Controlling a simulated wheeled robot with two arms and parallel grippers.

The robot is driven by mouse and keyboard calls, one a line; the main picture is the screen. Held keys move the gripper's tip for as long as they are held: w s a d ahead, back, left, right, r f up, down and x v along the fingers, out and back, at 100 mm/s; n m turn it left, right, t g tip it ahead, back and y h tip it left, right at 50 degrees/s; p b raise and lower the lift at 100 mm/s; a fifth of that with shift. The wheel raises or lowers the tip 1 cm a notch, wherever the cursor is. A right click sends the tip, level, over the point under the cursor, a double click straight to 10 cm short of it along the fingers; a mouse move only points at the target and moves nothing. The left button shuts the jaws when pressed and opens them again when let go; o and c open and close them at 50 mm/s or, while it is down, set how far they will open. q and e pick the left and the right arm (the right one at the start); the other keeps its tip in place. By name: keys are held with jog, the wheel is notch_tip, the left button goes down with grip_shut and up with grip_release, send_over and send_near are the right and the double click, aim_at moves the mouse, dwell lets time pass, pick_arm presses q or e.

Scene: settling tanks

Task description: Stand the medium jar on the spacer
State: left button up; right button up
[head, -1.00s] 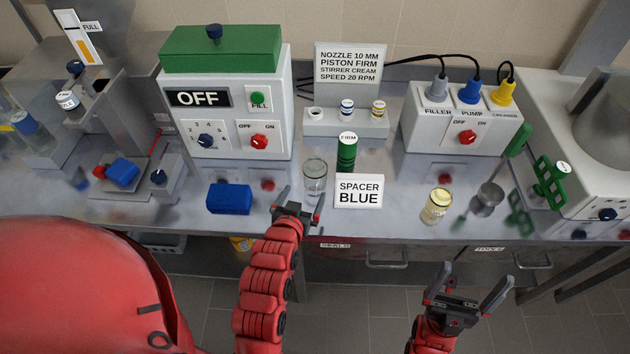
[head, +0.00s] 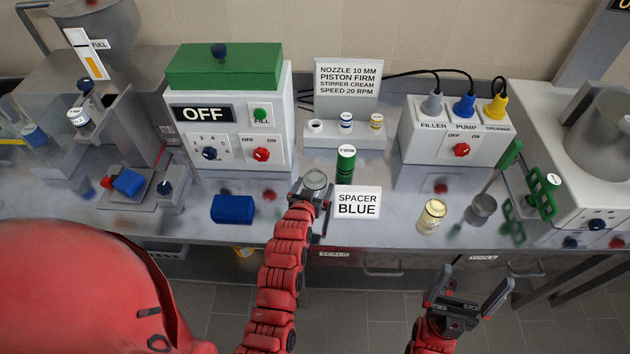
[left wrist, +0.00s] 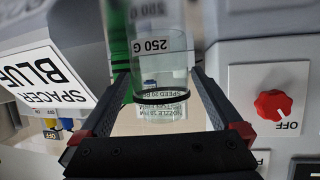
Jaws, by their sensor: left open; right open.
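A clear glass jar (head: 314,180), labelled 250 G in the left wrist view (left wrist: 150,46), stands on the bench left of the spacer sign. My left gripper (head: 312,192) is open at the jar. In the left wrist view its fingers lie on either side of the jar, with a gap visible. A blue block (head: 233,208) lies on the bench to the left. A smaller blue block (head: 128,182) sits on the filler's platform at the left. I cannot tell for certain which is the spacer. My right gripper (head: 468,294) is open and empty, in front of the bench.
A sign (head: 357,202) reading SPACER BLUE stands right of the jar, with a green cylinder (head: 345,164) behind. A white OFF control box (head: 230,140) stands behind the large blue block.

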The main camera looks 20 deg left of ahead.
pick_arm(q)
jog(key=shift+x, duration=0.75)
jog(key=c, duration=1.3)
